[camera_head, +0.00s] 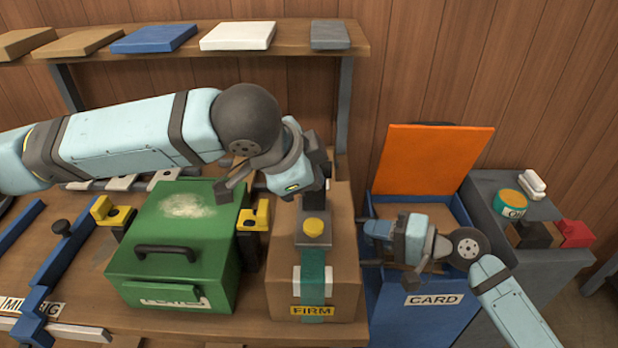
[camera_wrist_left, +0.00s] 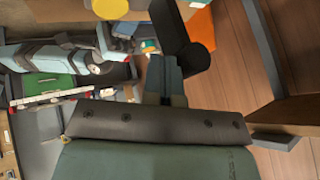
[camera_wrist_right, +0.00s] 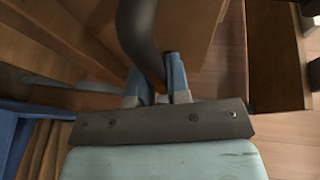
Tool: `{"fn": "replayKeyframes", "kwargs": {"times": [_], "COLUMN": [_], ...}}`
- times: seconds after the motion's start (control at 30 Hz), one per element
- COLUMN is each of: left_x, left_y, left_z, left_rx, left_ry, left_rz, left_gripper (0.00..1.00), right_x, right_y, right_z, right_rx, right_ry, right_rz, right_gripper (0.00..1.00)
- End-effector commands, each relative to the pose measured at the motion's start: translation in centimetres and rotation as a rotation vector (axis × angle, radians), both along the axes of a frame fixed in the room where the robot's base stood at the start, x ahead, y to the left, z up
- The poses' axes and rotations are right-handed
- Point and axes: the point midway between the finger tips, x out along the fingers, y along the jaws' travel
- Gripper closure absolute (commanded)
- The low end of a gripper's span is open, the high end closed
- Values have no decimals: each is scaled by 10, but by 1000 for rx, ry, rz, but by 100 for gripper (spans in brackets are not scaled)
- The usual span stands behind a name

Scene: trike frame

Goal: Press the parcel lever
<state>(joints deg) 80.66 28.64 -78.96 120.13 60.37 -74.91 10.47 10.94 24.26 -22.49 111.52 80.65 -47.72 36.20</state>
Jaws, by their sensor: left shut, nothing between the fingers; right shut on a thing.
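The parcel is a cardboard box (camera_head: 345,265) with teal tape and a FIRM label, standing at the right of the bench. A yellow round knob (camera_head: 313,226) on a grey plate sits on its top front. My left gripper (camera_head: 312,200) is over the parcel, just behind the knob, shut and empty; its fingers also show in the left wrist view (camera_wrist_left: 165,75), beside a dark bent bar (camera_wrist_left: 185,42). My right gripper (camera_head: 373,230) is at the parcel's right side. In the right wrist view it is shut on a dark curved bar (camera_wrist_right: 145,35). Which part is the lever is unclear.
A green box (camera_head: 170,235) with a black handle stands left of the parcel, between yellow-topped clamps. A blue CARD bin (camera_head: 425,325) with a raised orange lid (camera_head: 430,158) is at the right. A grey cabinet (camera_head: 530,270) stands beyond it. A shelf runs behind.

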Motion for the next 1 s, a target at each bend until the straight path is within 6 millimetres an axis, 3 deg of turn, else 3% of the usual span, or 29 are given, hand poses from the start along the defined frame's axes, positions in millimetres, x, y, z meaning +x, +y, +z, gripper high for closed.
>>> {"fn": "replayKeyframes", "kwargs": {"times": [0.6,1.0], "left_x": [43,56], "left_y": [0,0], "left_z": [2,0], "left_rx": [-2,-2], "left_ry": [404,426], "left_rz": [3,0], "left_gripper": [100,100], "right_x": [0,0], "right_y": [0,0], "right_z": [0,0], "right_rx": [1,0], "right_ry": [-1,-1], "right_rz": [0,1], "right_gripper": [100,100]}}
